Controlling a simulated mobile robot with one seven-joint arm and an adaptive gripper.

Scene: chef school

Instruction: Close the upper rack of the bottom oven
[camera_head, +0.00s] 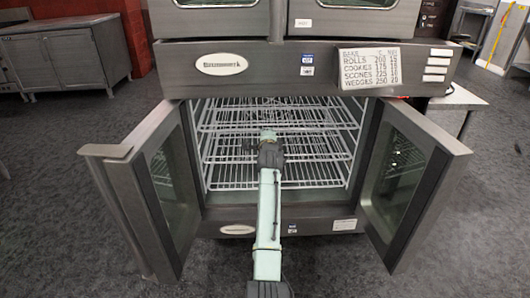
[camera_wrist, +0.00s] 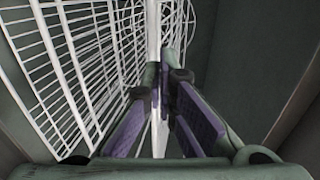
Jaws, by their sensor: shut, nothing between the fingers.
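The bottom oven (camera_head: 212,222) stands straight ahead in the head view with both doors open. Inside are white wire racks. The upper rack (camera_head: 225,117) lies near the top of the cavity, above a lower rack (camera_head: 228,174). How far the upper rack sticks out is hard to tell. My gripper (camera_head: 268,136) is at the oven opening, in front of the racks, and hides part of their middle. In the wrist view my gripper (camera_wrist: 165,75) has its purple-padded fingers closed together and empty, close to a white rack bar (camera_wrist: 153,28). Whether they touch it is unclear.
The left door (camera_head: 130,190) and right door (camera_head: 418,170) stand open on either side of my arm. An upper oven (camera_head: 215,22) sits above. A grey cabinet (camera_head: 60,55) is at the back left. The carpet is clear in front.

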